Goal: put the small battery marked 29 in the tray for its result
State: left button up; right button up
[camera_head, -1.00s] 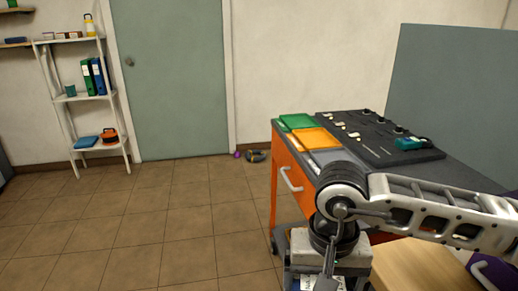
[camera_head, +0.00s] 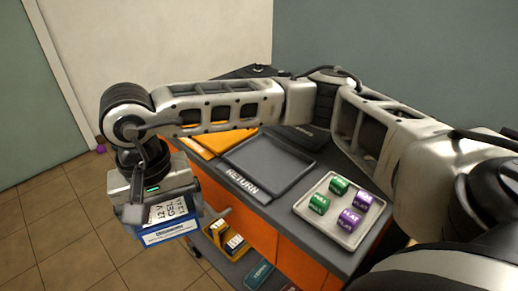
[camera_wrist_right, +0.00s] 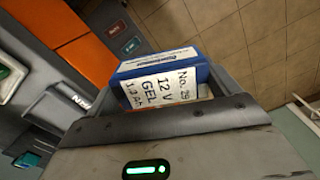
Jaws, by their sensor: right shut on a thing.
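My right gripper (camera_head: 166,208) is shut on the battery marked 29 (camera_head: 170,233), a blue block with a white label. It is held in the air left of the cart's orange side, apart from the trays. In the right wrist view, the battery (camera_wrist_right: 160,62) shows "No. 29, 12 V, GEL" between the fingers. On the cart top are an orange tray (camera_head: 203,146), partly behind my forearm, and a dark grey tray (camera_head: 239,181) marked RETURN, which looks empty. The green tray is not visible now. My left gripper is not in view.
A pale dish (camera_head: 336,233) with green and purple marked blocks stands right of the RETURN tray. A yellow holder (camera_head: 216,228) with labelled items sits low beside the orange cart (camera_head: 262,231). Tiled floor (camera_head: 50,215) is clear at left.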

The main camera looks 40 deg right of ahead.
jog(key=s+d+r+m, duration=0.5)
jog(key=d+r+m, duration=0.1)
jog(key=d+m, duration=0.35)
jog(key=s+d+r+m, duration=0.4)
jog(key=d+r+m, duration=0.1)
jog(key=d+m, duration=0.5)
jog(key=shift+n, duration=0.55)
jog(key=w+d+f, duration=0.2)
jog(key=w, duration=0.1)
jog(key=w+d+f, duration=0.2)
jog(key=w+f, duration=0.1)
jog(key=w, duration=0.1)
jog(key=w+d+f, duration=0.2)
jog(key=w+f, duration=0.1)
jog(key=w, duration=0.1)
jog(key=shift+w+b, duration=0.25)
jog(key=shift+b, duration=0.15)
jog(key=shift+w+d+f, duration=0.15)
jog(key=shift+w+f, duration=0.15)
jog(key=shift+f, duration=0.15)
jog(key=shift+w+d+f, duration=0.1)
jog(key=shift+f, duration=0.8)
jog(key=shift+w+d+f, duration=0.1)
jog(key=shift+f, duration=0.8)
